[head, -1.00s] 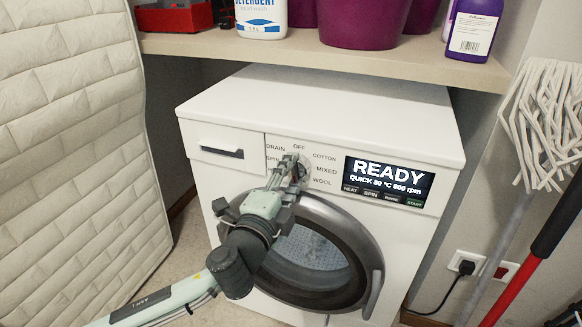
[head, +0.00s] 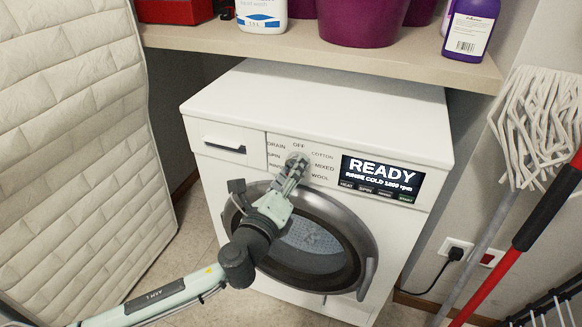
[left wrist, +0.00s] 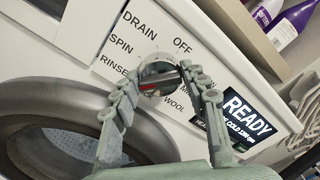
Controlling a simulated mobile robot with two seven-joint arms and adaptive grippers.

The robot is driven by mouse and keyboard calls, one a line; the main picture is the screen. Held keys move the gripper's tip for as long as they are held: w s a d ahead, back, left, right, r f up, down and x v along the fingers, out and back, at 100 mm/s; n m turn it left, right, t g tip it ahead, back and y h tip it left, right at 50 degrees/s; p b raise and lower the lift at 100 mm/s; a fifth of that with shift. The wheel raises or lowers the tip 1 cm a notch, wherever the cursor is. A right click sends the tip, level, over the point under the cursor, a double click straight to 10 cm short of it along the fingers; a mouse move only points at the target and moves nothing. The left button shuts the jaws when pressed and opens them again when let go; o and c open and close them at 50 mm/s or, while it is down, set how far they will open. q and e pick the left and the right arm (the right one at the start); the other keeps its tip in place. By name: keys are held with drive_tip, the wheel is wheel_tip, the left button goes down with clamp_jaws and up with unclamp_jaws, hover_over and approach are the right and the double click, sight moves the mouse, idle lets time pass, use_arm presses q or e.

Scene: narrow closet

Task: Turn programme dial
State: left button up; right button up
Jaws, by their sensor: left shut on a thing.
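The white washing machine (head: 300,100) stands under the shelf. Its programme dial (head: 298,156) is a round knob ringed by labels including DRAIN, OFF, COTTON, MIXED and WOOL. The dial also shows in the left wrist view (left wrist: 158,68), with a red mark on its lower part, towards RINSE and QUICK. My left gripper (head: 294,165) is shut on the dial, with one finger on each side of it. The fingers partly cover the dial and nearby labels. The display (head: 381,178) reads READY, with a line that seems to say RINSE COLD. My right gripper is not in view.
The round door (head: 370,235) is closed below the dial. The shelf (head: 400,55) above holds a detergent bottle (head: 262,12), purple tubs (head: 360,22) and a purple bottle (head: 470,28). A quilted mattress (head: 70,140) stands left; mops (head: 540,125) stand right.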

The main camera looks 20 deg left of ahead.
use_arm(q)
drive_tip(key=shift+m, duration=0.4)
idle(0.3)
drive_tip(key=o, duration=1.2)
drive_tip(key=shift+c, duration=0.2)
drive_tip(key=shift+s, duration=0.1)
drive_tip(key=s, duration=1.1)
drive_tip(key=shift+s+a, duration=0.2)
drive_tip(key=shift+s, duration=0.2)
drive_tip(key=shift+w, duration=0.1)
